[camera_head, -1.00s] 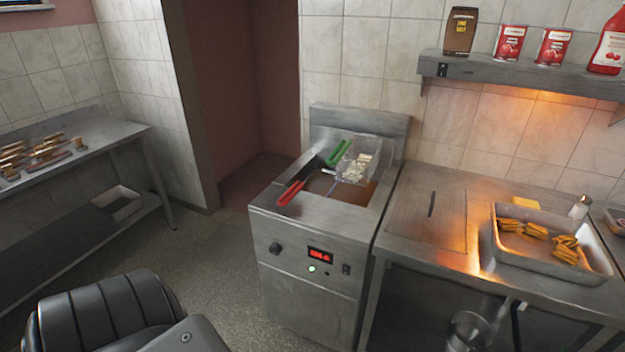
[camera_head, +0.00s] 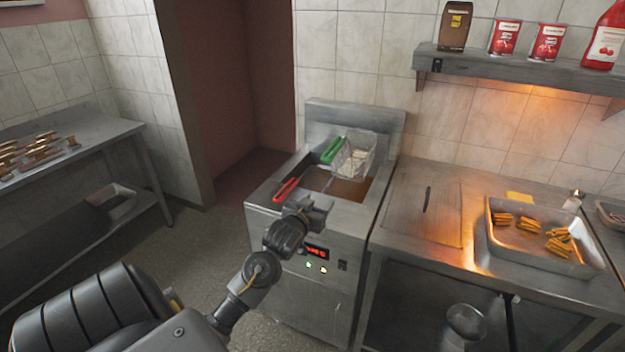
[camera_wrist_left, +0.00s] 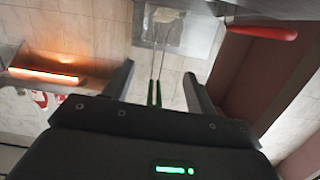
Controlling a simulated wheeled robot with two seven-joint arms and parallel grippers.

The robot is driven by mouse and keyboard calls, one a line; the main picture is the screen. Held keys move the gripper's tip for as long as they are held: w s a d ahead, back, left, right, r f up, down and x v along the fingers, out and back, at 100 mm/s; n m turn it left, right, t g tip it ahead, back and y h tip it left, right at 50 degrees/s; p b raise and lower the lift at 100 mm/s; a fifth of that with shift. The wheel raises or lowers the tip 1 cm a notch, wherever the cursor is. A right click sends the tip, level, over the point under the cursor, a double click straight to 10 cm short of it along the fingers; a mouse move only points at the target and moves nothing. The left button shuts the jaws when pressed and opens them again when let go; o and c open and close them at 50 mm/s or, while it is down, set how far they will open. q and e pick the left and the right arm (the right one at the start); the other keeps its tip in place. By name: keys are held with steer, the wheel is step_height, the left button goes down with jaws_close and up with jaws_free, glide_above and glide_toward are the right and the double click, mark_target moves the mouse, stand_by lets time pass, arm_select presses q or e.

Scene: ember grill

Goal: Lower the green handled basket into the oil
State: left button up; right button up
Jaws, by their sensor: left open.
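The green handle (camera_head: 333,150) belongs to a wire basket (camera_head: 357,157) with pale contents, which sits high at the back of the fryer (camera_head: 310,285), above the brown oil (camera_head: 347,190). A red handle (camera_head: 285,190) sticks out over the fryer's left front rim; its basket is mostly hidden. My left gripper (camera_head: 318,204) is at the fryer's front edge, open and apart from the green handle. In the left wrist view, the green handle (camera_wrist_left: 154,94) shows between the open fingers, farther off, with the basket (camera_wrist_left: 160,30) beyond and the red handle (camera_wrist_left: 260,32) to the right. My right gripper is not in view.
A steel counter (camera_head: 415,215) adjoins the fryer on the right, holding a tray (camera_head: 490,240) of golden fried pieces under a warm lamp. A shelf (camera_head: 520,68) with sauces and cans hangs above. Another table (camera_head: 110,145) stands at left, with open floor between.

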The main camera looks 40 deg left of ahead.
arm_select(q)
steer(key=t, duration=0.2)
glide_toward(327, 159)
steer(key=shift+n+y, duration=0.3)
steer(key=shift+f+p+x, duration=0.2)
steer(key=shift+p+x, duration=0.35)
steer(key=shift+x, duration=1.35)
steer(key=shift+f+p+x, duration=0.2)
steer(key=shift+p+x, duration=0.3)
steer(key=shift+x, duration=1.45)
steer(key=shift+f+p+x, duration=0.2)
steer(key=shift+p+x, duration=0.35)
steer(key=shift+x, duration=1.35)
steer(key=shift+a, duration=0.15)
